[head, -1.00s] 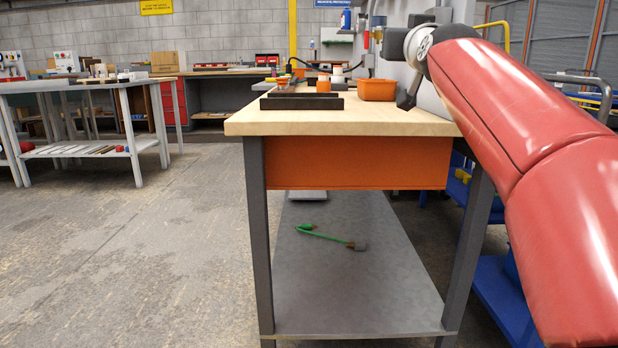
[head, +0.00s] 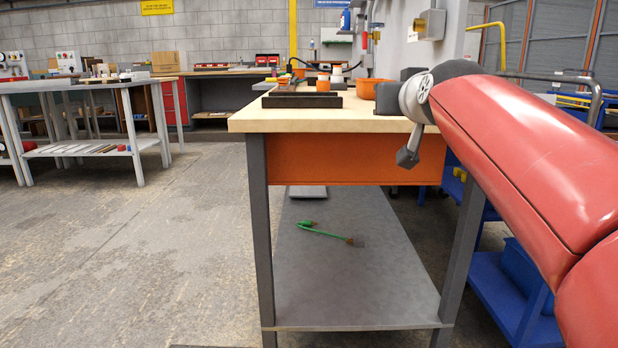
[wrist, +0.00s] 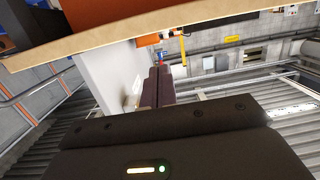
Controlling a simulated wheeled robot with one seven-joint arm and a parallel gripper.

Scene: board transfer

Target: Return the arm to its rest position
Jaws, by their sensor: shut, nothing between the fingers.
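My gripper (wrist: 158,76) shows in the wrist view as two dark fingers pressed side by side, shut with nothing between them. In the head view my red arm reaches in from the right, and its dark wrist end is at the right side of the workbench (head: 350,120). The fingers cannot be made out clearly there. In the wrist view the bench top's edge (wrist: 100,42) runs tilted across the top, close to the fingers.
On the bench are a dark tray (head: 300,101), an orange bin (head: 366,89) and an orange cup (head: 323,85). A green cable (head: 325,233) lies on the lower shelf. A blue cart (head: 505,285) stands at the right. Floor to the left is open.

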